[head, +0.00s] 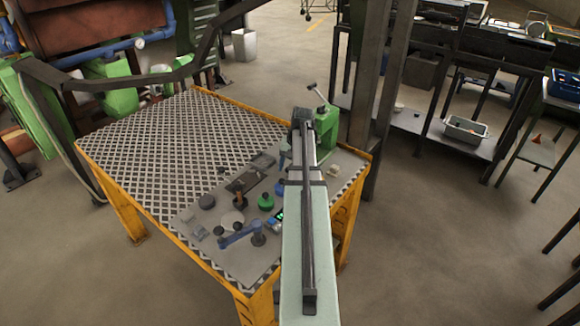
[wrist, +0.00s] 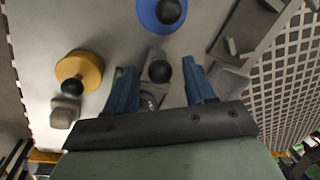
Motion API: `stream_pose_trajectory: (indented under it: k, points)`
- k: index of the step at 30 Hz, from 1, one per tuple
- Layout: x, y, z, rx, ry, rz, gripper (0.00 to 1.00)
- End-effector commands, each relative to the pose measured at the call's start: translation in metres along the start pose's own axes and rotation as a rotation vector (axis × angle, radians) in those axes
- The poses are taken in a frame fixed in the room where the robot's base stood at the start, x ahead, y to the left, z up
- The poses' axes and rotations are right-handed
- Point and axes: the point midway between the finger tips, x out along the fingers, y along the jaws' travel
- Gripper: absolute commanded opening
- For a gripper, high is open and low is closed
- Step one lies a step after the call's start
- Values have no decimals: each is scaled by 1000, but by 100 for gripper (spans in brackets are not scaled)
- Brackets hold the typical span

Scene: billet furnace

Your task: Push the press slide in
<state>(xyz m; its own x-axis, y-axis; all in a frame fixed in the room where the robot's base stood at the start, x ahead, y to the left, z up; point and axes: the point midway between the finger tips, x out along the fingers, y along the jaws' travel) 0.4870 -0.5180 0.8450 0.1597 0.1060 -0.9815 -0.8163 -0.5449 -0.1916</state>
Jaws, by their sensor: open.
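In the wrist view, my gripper (wrist: 160,68) is open, its two blue fingers spread apart. A small black ball knob on a grey mount (wrist: 158,56) shows between the fingertips; I cannot tell whether this is the press slide. The fingers appear apart from the knob. In the head view, a green upright device with a lever (head: 325,128) stands at the table's back right corner, partly behind my arm. My arm hides much of that area, and my gripper cannot be made out clearly there.
A yellow round knob base (wrist: 78,72) and a blue round base with a black ball (wrist: 163,12) are close by. The yellow-framed table (head: 130,150) also carries a green knob (head: 266,201) and a blue handle (head: 240,236). Its mesh left side is clear.

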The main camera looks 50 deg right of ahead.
Motion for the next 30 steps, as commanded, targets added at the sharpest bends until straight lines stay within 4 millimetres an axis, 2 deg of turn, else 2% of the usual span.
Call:
stream_pose_trajectory:
  k: [2,19,30]
  points:
    - [0,0,0,0,0,0,54]
    - [0,0,0,0,-1,0,0]
    - [0,1,-1,1,-1,1,0]
